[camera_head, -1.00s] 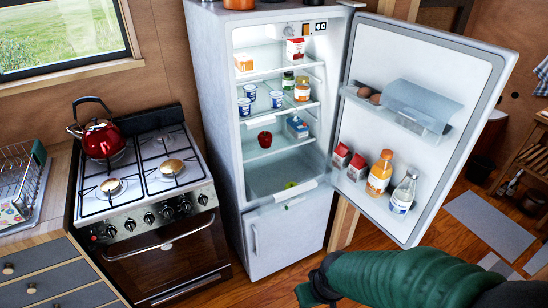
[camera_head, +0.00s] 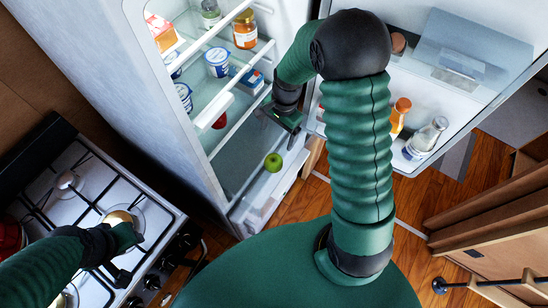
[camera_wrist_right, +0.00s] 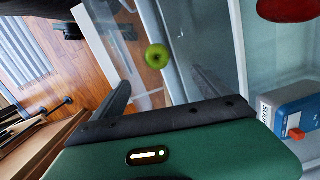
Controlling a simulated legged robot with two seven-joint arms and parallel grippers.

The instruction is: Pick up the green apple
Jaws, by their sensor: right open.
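The green apple (camera_head: 273,162) is low in the open fridge, in the clear bottom bin (camera_head: 250,208). It also shows in the right wrist view (camera_wrist_right: 157,56), beyond the fingers and apart from them. My right gripper (camera_head: 282,122) reaches into the fridge just above the apple, at shelf height. In the right wrist view its two fingers (camera_wrist_right: 165,82) are spread and nothing is between them. My left gripper (camera_head: 125,255) is over the stove, far from the apple; its jaw gap is unclear.
A red apple (camera_head: 220,121) and a blue-and-white carton (camera_wrist_right: 290,115) are on a shelf near my right gripper. The open fridge door (camera_head: 440,120) holds bottles on its right. Shelf edges lie left of my forearm. The stove (camera_head: 80,185) is at left.

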